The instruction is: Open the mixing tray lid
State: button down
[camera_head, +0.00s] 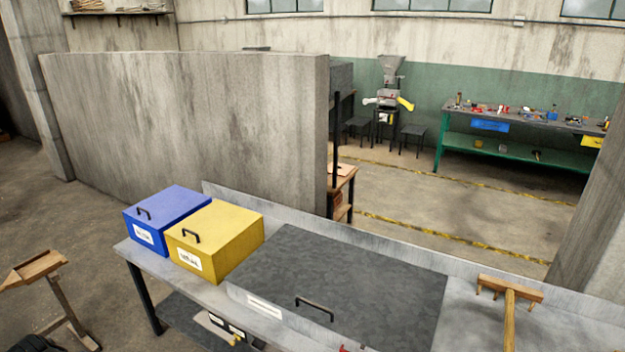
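The mixing tray (265,306) is a wide, low grey metal box on the near side of the metal table, with a white label on its front. Its grey lid (350,265) lies flat and closed over the tray, hiding the inside. A black bar handle (314,308) stands on the lid near its front edge. I do not see my gripper in this view, so its place relative to the handle does not show.
A blue box (170,212) and a yellow box (222,236) with handles stand left of the tray. A wooden rake (510,296) lies at right. A small red thing (345,348) shows at the bottom edge. A concrete wall (190,120) rises behind.

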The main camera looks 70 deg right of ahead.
aim_at(379, 302)
jog(key=u, duration=0.05)
jog(key=i, duration=1)
